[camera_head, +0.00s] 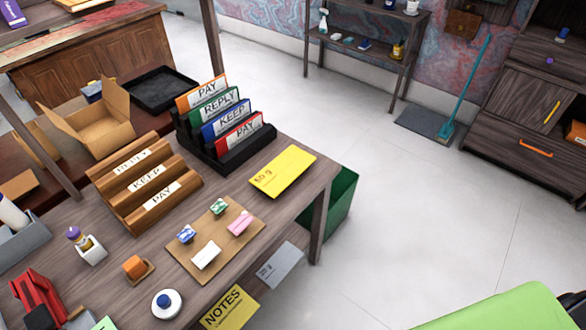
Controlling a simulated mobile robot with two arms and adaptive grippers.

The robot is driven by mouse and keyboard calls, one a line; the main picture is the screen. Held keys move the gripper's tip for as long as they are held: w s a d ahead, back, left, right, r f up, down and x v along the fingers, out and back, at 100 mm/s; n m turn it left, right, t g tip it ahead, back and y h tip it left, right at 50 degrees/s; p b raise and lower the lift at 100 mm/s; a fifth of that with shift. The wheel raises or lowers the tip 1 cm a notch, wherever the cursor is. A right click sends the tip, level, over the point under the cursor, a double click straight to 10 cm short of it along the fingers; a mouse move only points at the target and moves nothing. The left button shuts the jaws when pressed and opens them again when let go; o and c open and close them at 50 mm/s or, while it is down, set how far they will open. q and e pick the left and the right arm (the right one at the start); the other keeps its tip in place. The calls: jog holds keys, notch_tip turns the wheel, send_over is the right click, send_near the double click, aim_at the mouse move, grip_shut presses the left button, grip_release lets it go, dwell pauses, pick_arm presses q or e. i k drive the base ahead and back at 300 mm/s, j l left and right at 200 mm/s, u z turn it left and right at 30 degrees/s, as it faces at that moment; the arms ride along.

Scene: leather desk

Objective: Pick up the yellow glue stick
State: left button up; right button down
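No thing that I can clearly tell as the yellow glue stick shows in the head view. A small upright item with a purple cap (74,234) stands near the left of the desk (105,285), against a white block-like piece (92,252) with a little yellow on it. I cannot tell whether this item is a glue stick. Neither of my grippers is in view.
A wooden sorter (143,181), a black file rack (236,153), a yellow envelope (283,171) and a cork board (190,267) with small items crowd the desk. An orange block (134,267) and a round white container (166,303) stand in front. Open floor (400,220) lies right.

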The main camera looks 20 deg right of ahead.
aim_at(84, 244)
jog(key=u, duration=1.2)
jog(key=k+l+u, duration=0.15)
jog(key=l, duration=1.15)
jog(key=i, duration=0.05)
